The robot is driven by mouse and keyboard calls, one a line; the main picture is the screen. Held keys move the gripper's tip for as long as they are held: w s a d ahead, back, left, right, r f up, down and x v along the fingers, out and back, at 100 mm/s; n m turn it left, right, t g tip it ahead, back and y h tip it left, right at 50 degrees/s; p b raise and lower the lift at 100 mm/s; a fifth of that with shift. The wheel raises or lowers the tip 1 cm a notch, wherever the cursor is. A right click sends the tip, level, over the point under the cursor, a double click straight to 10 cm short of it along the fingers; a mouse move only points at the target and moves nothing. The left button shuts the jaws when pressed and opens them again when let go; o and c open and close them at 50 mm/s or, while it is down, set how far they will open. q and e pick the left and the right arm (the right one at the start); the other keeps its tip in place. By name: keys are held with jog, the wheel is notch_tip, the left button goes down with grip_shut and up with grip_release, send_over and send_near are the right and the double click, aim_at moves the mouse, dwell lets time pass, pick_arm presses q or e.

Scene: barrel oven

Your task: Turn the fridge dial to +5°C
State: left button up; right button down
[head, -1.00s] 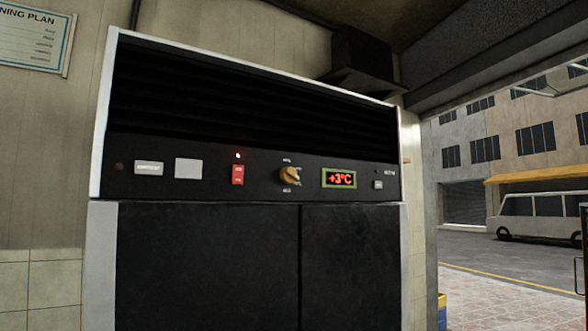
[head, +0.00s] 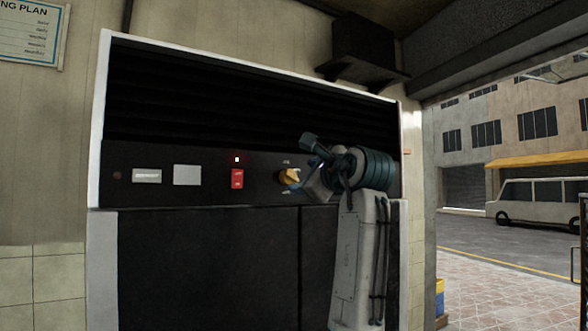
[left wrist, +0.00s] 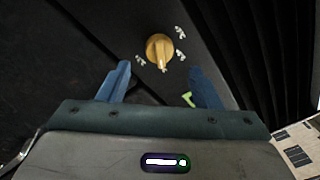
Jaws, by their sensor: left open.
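The yellow fridge dial (head: 289,177) sits on the black control panel of the fridge (head: 210,265). In the left wrist view the dial (left wrist: 159,48) lies ahead of and between my fingertips, with pale markings around it. My left gripper (head: 308,163) is in front of the panel, just right of the dial. In the left wrist view its blue fingers (left wrist: 160,80) are spread apart with nothing between them; the dial appears beyond their tips.
A red switch (head: 237,178) with a lit red lamp above it is left of the dial. Dark vent slats (head: 230,105) run above the panel. A wall plan (head: 30,35) hangs at left. A street with a white van (head: 540,202) is at right.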

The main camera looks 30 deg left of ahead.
aim_at(292, 177)
pick_arm(q)
jog(key=p+x, duration=0.1)
jog(key=x, duration=0.1)
jog(key=p+x, duration=0.1)
jog(key=x, duration=0.2)
jog(key=shift+s+r, duration=0.2)
jog(key=shift+s, duration=0.05)
jog(key=shift+w+a+f+p, duration=0.1)
jog(key=shift+w+a+p, duration=0.25)
jog(key=shift+a, duration=0.2)
jog(key=shift+w+f, duration=0.1)
jog(key=shift+w, duration=0.05)
pick_arm(e)
notch_tip(292, 177, up, 4)
jog(key=shift+f, duration=0.15)
pick_arm(q)
jog(key=shift+c, duration=0.4)
jog(key=c, duration=0.9)
pick_arm(e)
jog(key=shift+a, duration=0.15)
jog(key=shift+f, duration=0.2)
